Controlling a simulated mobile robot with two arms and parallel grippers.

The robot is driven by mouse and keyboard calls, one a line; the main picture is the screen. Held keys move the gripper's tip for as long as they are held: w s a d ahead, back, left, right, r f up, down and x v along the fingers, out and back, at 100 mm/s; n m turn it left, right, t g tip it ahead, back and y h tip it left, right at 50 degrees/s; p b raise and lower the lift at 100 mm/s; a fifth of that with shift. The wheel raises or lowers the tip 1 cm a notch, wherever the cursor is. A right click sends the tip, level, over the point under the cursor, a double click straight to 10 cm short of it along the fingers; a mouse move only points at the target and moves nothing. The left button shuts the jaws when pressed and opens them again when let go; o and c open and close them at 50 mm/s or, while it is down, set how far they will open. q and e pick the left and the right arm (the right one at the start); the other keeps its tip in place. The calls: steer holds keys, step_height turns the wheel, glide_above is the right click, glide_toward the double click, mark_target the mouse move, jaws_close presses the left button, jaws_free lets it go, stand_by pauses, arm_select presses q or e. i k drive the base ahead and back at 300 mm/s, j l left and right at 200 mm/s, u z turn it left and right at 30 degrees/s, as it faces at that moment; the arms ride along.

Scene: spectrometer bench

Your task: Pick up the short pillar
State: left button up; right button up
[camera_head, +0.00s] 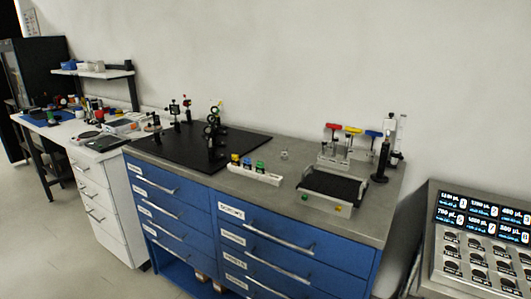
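No thing in the head view can be told for sure as the short pillar. Several dark optical posts stand upright on the black breadboard (240,140) on the blue bench, among them a group of black mounts (211,130) and a mount farther back (187,109). A black upright post (383,158) stands at the right end of the bench. A small dark post (156,129) stands near the breadboard's left edge. These are too small to compare in height exactly. Neither of my grippers is in view.
The blue drawer bench (325,219) also holds a white rack with coloured caps (253,172), a black-topped tray device (332,188) and a stand with red, yellow and blue handles (343,147). A cluttered white desk (67,128) is left; a display panel (482,235) is right. Floor at lower left is clear.

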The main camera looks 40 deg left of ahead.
mark_target(284, 157)
steer(key=u, duration=0.95)
steer(key=i+z, duration=0.15)
